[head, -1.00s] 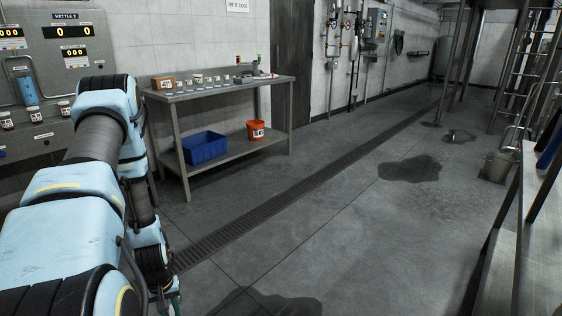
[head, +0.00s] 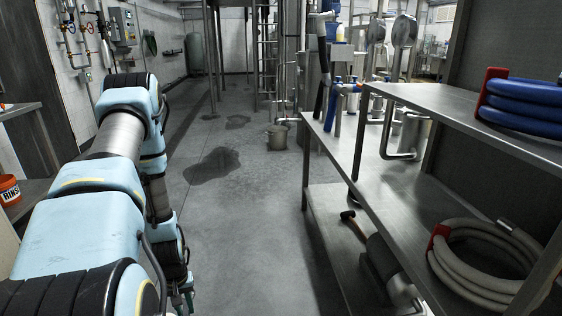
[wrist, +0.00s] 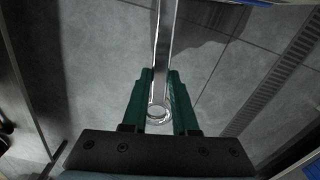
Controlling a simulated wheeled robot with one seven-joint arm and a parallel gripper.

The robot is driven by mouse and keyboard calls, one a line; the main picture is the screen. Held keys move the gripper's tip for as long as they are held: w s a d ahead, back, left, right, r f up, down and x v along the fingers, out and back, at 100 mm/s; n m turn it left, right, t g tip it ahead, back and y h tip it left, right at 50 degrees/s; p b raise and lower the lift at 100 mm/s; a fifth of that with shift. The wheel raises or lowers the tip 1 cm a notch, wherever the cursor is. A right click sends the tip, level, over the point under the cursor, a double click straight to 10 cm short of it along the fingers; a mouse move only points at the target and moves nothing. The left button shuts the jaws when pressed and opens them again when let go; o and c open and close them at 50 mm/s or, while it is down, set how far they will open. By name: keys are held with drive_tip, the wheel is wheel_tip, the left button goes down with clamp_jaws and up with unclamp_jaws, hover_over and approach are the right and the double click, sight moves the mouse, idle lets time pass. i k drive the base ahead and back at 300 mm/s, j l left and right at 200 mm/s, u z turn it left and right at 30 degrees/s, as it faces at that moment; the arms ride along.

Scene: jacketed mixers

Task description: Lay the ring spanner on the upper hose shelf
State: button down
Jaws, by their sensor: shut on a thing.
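The ring spanner (wrist: 162,45) is a bright metal bar with a ring end, seen in the wrist view. My gripper (wrist: 158,95) is shut on it near the ring, between its green fingers. The spanner's far end runs out of the top of that view. In the head view my arm hides nearly all of the gripper, and the spanner cannot be made out. The upper hose shelf (head: 437,98) is a bare steel deck at the right, with a coiled blue hose (head: 525,105) in red holders at its near end. My gripper is left of it, over the floor.
Below, a steel deck (head: 385,190) carries a coiled beige hose (head: 480,262). A lower deck (head: 325,205) holds a mallet-like tool and a dark cylinder. A post (head: 360,140) supports the upper shelf. A bucket (head: 277,137) and a dark puddle (head: 210,164) are on the open floor.

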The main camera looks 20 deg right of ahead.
sight(451, 93)
drive_tip(key=i+j+z, duration=0.15)
drive_tip(key=i+z, duration=0.15)
drive_tip(key=z, duration=0.15)
drive_tip(key=i+j+z, duration=0.25)
drive_tip(key=z, duration=0.25)
drive_tip(key=i+j+z, duration=0.3)
drive_tip(key=z, duration=0.15)
drive_tip(key=i+j+z, duration=0.15)
drive_tip(key=j+z, duration=0.35)
